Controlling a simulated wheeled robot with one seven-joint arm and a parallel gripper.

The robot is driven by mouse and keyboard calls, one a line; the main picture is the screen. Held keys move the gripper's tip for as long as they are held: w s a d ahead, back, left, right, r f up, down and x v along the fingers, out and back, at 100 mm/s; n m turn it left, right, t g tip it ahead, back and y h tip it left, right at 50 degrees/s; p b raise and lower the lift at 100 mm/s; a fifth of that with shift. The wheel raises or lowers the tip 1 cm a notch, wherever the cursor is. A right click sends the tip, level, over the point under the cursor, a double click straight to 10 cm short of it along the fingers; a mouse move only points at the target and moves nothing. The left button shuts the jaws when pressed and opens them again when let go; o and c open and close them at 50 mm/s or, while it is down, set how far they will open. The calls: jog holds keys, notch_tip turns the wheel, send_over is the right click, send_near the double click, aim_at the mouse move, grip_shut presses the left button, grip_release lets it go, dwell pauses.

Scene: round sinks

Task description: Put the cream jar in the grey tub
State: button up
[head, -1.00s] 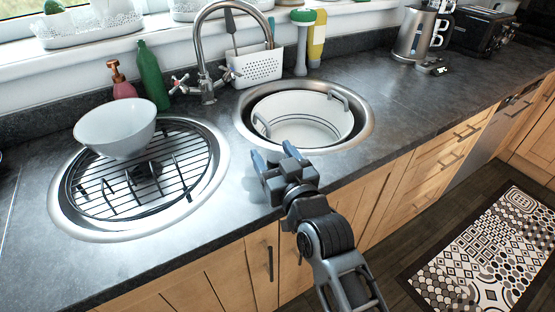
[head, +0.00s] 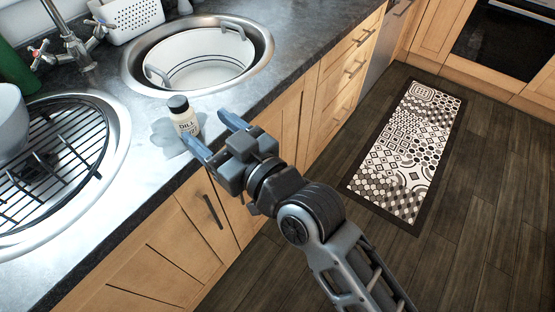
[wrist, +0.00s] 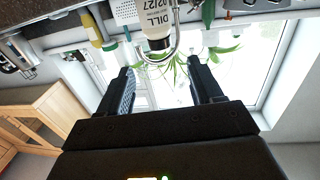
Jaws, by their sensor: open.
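The cream jar (head: 186,121) has a black lid and a label reading DILL. It stands upright on the dark counter between the two sinks, near the front edge. My gripper (head: 213,131) is open and empty, its blue-tipped fingers pointing at the jar from the front. The grey tub (head: 202,46) looks pale, with a dark line and side handles. It sits in the right round sink, behind the jar; its visible inside looks empty.
The left sink holds a black wire rack (head: 62,150) with a white bowl (head: 10,120) on it. The tap (head: 75,45) and a white caddy (head: 128,18) stand behind. Counter right of the tub is clear. A patterned mat (head: 405,150) lies on the floor.

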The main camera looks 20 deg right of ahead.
jog(key=s+d+f+m+h, duration=0.2)
jog(key=s+d+f+h, duration=0.15)
jog(key=s+d, duration=0.4)
jog(key=s+d+f+m+h, duration=0.2)
jog(key=s+d+f, duration=0.25)
jog(key=s, duration=0.55)
jog(key=s+d+r+h, duration=0.1)
jog(key=s+d+r, duration=0.1)
jog(key=s, duration=0.6)
jog(key=s+d+r+m+g+h, duration=0.1)
jog(key=s+d+r, duration=0.1)
jog(key=s+d, duration=0.3)
jog(key=s, duration=0.4)
jog(key=shift+s+d+r+h, duration=0.25)
jog(key=shift+s+r+h, duration=0.05)
jog(key=shift+r+h, duration=0.05)
jog(key=shift+o, duration=0.4)
jog(key=shift+s+d+r, duration=0.1)
jog(key=shift+s+r, duration=0.25)
jog(key=shift+s, duration=0.15)
